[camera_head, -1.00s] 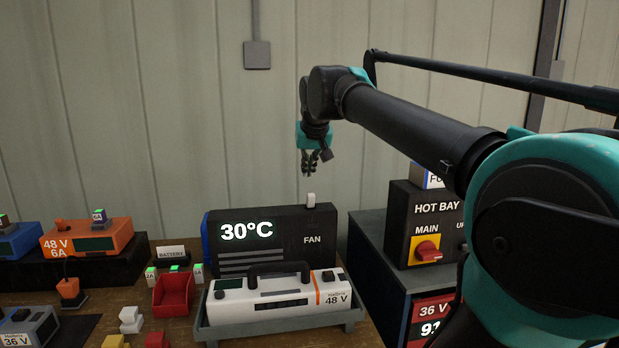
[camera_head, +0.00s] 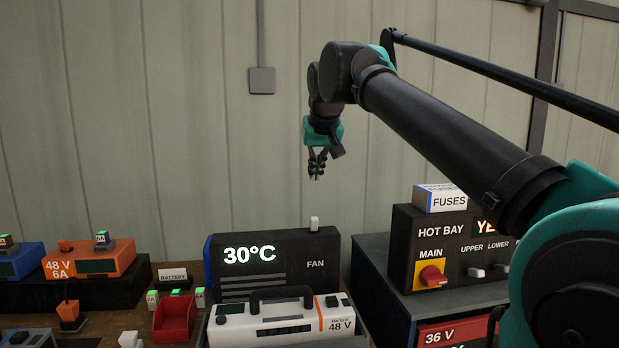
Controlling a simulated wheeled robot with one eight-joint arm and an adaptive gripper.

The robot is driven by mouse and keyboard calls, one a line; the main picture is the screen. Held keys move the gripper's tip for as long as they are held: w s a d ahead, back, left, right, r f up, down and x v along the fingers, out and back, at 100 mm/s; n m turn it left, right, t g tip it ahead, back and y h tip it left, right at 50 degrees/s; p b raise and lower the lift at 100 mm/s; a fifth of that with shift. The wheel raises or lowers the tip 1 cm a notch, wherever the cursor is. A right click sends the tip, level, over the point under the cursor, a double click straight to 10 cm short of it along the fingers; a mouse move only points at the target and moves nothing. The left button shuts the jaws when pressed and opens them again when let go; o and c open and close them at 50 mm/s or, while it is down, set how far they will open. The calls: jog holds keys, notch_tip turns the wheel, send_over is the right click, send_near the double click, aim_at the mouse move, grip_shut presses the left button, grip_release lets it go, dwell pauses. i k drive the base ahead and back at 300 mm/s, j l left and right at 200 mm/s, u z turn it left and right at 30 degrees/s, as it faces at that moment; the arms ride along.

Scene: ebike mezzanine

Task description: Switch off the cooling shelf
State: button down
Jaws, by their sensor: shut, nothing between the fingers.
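The cooling shelf appears to be the dark unit (camera_head: 295,262) with a lit "30°C" display and a "FAN" label, standing at the back of the bench. A small white switch lever (camera_head: 314,224) stands upright on its top, above the "FAN" label. My gripper (camera_head: 317,177) points down, shut and empty, in the air above the lever, apart from it. A white 48 V battery (camera_head: 280,323) with a black handle lies in front of the unit and hides its lower front.
At right, a "HOT BAY" box (camera_head: 400,250) carries a red rotary main switch (camera_head: 432,275), small levers and a "FUSES" box (camera_head: 440,198). At left are an orange 48 V 6A unit (camera_head: 115,262) and a red bin (camera_head: 174,319). The air around the gripper is clear.

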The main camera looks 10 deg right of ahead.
aim_at(313, 227)
jog(key=k, duration=1)
